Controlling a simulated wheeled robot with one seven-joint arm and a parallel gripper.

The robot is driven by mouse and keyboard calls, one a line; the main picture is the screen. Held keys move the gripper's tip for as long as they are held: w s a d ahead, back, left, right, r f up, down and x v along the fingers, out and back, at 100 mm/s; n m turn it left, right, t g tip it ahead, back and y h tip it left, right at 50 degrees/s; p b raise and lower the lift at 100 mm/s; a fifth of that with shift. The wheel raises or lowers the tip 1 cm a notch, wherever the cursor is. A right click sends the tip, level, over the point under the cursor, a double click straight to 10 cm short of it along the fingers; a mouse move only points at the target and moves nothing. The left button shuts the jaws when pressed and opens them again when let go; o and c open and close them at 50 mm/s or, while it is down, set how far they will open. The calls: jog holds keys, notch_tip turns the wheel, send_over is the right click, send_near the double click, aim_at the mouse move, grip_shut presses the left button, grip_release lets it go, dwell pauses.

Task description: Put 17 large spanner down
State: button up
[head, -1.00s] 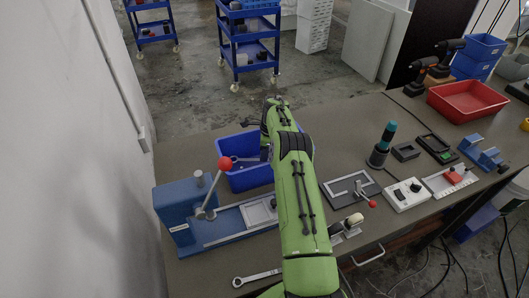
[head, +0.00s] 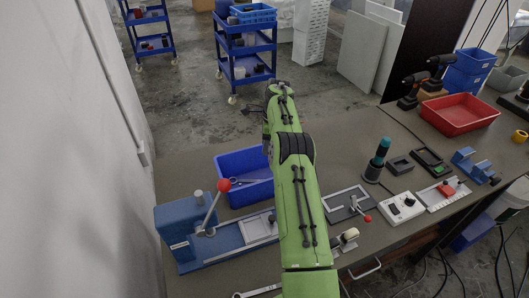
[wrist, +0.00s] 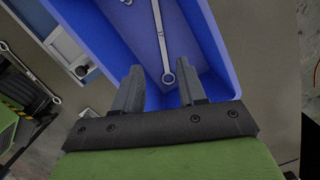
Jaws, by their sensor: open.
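A steel spanner (wrist: 163,45) lies in the blue bin (wrist: 222,70), its ring end toward my gripper in the wrist view. It also shows, thin and small, in the bin (head: 232,163) in the head view (head: 246,181). My gripper (wrist: 158,88) is open and empty over the near part of the bin, its fingers apart on either side of the ring end's line and clear of the spanner. A second spanner (head: 258,291) lies on the table at the front, also at the left of the wrist view (wrist: 28,70). I cannot read a size on either spanner. My arm hides the gripper from the head view.
A blue fixture with a red-knobbed lever (head: 224,185) stands left, beside the bin. Right of my arm are a small clamp plate (head: 337,212), a white switch box (head: 402,207) and a teal-handled tool (head: 380,157). A red tray (head: 460,112) is further right.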

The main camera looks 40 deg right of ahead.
jog(key=s+a+r+n+t+h, duration=0.1)
jog(key=s+a+r+n, duration=0.4)
jog(key=a+r, duration=0.4)
jog(key=s+a+r+n+t+h, duration=0.1)
jog(key=s+a+r+n, duration=0.2)
jog(key=a+r+n, duration=0.7)
jog(key=s+a+r+n, duration=0.1)
jog(key=s+a+r, duration=0.15)
jog(key=s, duration=0.35)
jog(key=s+a+r+n, duration=0.2)
jog(key=s+r, duration=0.1)
jog(key=s, duration=0.2)
jog(key=s+a+f+n+t, duration=0.1)
jog(key=s+a+f+n, duration=0.1)
jog(key=s, duration=0.5)
jog(key=s+a+f+n+t, duration=0.1)
jog(key=s+f+n, duration=0.3)
jog(key=s, duration=0.4)
jog(key=shift+a+f+n+t+y, duration=0.25)
jog(key=shift+a+n+t+y, duration=0.05)
jog(key=shift+a+n, duration=0.4)
jog(key=shift+d, duration=0.1)
